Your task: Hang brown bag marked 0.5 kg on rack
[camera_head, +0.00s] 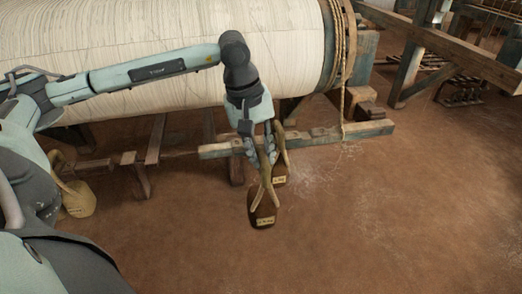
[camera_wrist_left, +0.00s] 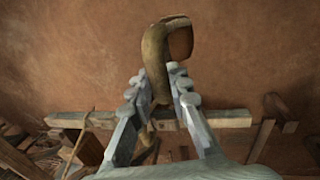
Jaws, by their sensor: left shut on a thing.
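My left gripper (camera_head: 263,160) points down in front of the rack and is shut on the tan strap of a dark brown bag (camera_head: 263,212). The bag hangs below the fingers, clear of the floor as far as I can tell, with a pale label too small to read. In the left wrist view the strap loop (camera_wrist_left: 155,62) sits between the fingertips. The rack (camera_head: 335,133) is a wooden beam with pegs, just behind the gripper. A second brown bag (camera_head: 281,172) with a pale label hangs at the rack, partly hidden by the gripper. My right gripper is out of view.
A large roll of white warp (camera_head: 170,60) with rope at its right end lies above and behind the rack. A tan bag (camera_head: 78,200) is at the left, partly hidden by my body. Wooden loom beams (camera_head: 440,45) stand at upper right. The earthen floor (camera_head: 400,220) is clear.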

